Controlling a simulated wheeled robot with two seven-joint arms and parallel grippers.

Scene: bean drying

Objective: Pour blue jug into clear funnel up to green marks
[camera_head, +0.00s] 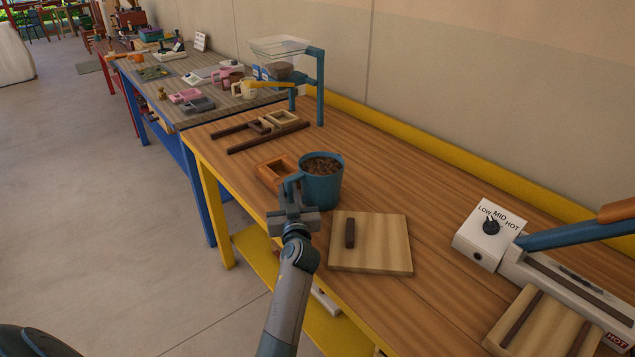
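The blue jug (325,188) stands upright on the wooden table, filled with brown beans (321,167). Its handle points left, toward my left gripper (292,196). The gripper is at the handle, and its fingers overlap the handle in the picture; I cannot tell whether they are closed on it. The clear funnel (277,46) is held up by a blue stand (320,90) at the far end of this table. Dark contents show low in the funnel. No green marks can be made out at this distance. My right gripper is not in view.
A small wooden box (274,175) sits left of the jug. A light wooden lid (375,243) lies in front. Dark rails (268,137) lie before the funnel stand. A white heater with a dial (489,232) is at right.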

